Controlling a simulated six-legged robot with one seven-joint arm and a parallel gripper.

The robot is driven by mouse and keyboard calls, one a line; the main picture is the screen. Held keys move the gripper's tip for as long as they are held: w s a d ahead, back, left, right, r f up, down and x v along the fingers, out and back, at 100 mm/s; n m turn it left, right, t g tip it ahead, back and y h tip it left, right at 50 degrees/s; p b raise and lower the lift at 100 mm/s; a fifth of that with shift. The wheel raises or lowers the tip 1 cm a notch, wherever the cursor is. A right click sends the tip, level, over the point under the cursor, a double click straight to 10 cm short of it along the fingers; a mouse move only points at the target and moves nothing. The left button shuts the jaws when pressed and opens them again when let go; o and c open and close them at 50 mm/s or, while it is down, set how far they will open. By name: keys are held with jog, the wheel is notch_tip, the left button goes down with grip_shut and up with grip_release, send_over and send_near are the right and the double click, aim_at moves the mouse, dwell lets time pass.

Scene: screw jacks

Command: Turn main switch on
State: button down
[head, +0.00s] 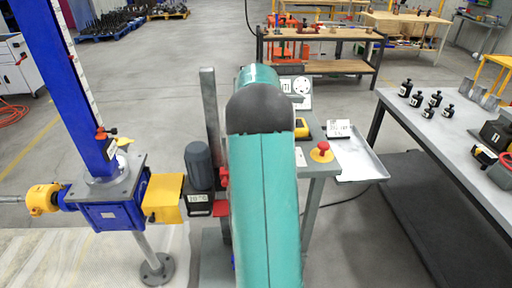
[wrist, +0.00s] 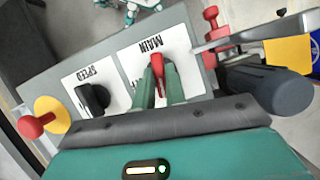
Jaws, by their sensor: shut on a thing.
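The main switch is a red handle (wrist: 157,64) on a white plate lettered "MAIN" (wrist: 132,62) in the wrist view. My gripper (wrist: 160,88) has its two green fingers on either side of the handle and is shut on it. The handle points roughly up the picture, with its lower part hidden between the fingers. In the head view my teal arm covers the switch and my gripper.
Beside the switch is a black speed knob (wrist: 93,98), then a red mushroom button (wrist: 32,125) on a yellow base. A grey motor (wrist: 275,90) stands close on the right. The head view shows a blue screw jack (head: 108,205) and a side table (head: 460,150).

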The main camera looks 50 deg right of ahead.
jog(key=shift+n+h, duration=0.3)
jog(key=shift+n, duration=0.6)
jog(key=shift+g, duration=0.3)
jog(key=c, duration=1.4)
grip_release()
jog(key=shift+c, duration=0.2)
jog(key=shift+w+r, duration=0.1)
jog(key=shift+r, duration=0.05)
